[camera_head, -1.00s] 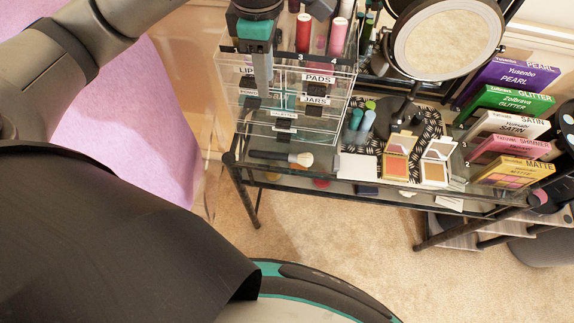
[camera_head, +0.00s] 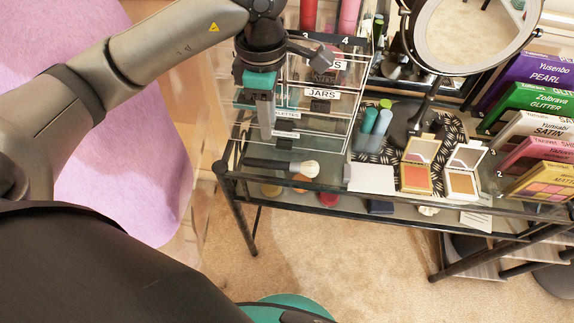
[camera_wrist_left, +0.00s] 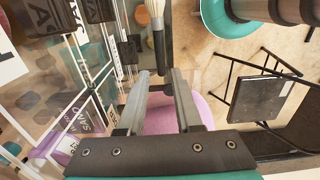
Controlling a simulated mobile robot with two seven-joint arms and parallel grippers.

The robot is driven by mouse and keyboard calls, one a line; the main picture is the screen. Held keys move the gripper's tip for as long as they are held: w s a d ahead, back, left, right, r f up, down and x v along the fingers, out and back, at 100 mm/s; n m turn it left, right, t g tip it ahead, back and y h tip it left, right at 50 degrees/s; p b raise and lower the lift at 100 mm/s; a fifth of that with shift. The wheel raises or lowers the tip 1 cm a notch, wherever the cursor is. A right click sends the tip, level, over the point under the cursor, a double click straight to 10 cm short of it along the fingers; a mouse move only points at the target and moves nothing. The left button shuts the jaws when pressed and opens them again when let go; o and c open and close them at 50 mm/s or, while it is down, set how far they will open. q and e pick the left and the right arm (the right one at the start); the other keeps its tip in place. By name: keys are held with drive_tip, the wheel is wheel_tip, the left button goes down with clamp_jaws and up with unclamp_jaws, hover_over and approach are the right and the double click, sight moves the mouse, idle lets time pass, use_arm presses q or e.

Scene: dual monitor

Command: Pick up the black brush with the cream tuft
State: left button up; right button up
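The black brush with the cream tuft (camera_head: 272,164) lies on the glass table top in front of the clear drawer organizer, its tuft pointing right in the head view. My left gripper (camera_head: 266,132) points down above the brush's handle, in front of the organizer. In the left wrist view, the two fingers (camera_wrist_left: 160,80) are apart with nothing held between them. The brush (camera_wrist_left: 158,42) shows beyond the fingertips, its handle end lined up with the gap and its tuft at the top edge. My right gripper is not in view.
The clear organizer (camera_head: 322,110) with labelled drawers stands close behind the gripper. A white box (camera_head: 371,178), compacts (camera_head: 416,178), a round mirror (camera_head: 470,35) and palette boxes (camera_head: 540,97) are to the right. The table's front edge (camera_head: 320,187) is just before the brush.

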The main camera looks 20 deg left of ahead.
use_arm(q)
drive_tip(key=b, duration=0.2)
hover_over(270, 162)
drive_tip(key=f, duration=0.6)
drive_tip(key=shift+d, duration=0.2)
drive_tip(key=shift+f, duration=1.55)
wheel_tip(270, 162, down, 3)
drive_tip(key=shift+a+r+b, duration=0.1)
drive_tip(key=shift+a+b, duration=0.05)
drive_tip(key=shift+b, duration=0.5)
drive_tip(key=shift+f, duration=0.65)
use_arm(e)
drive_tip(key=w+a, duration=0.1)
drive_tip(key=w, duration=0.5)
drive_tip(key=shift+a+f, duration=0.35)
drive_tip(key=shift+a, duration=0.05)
use_arm(q)
clamp_jaws()
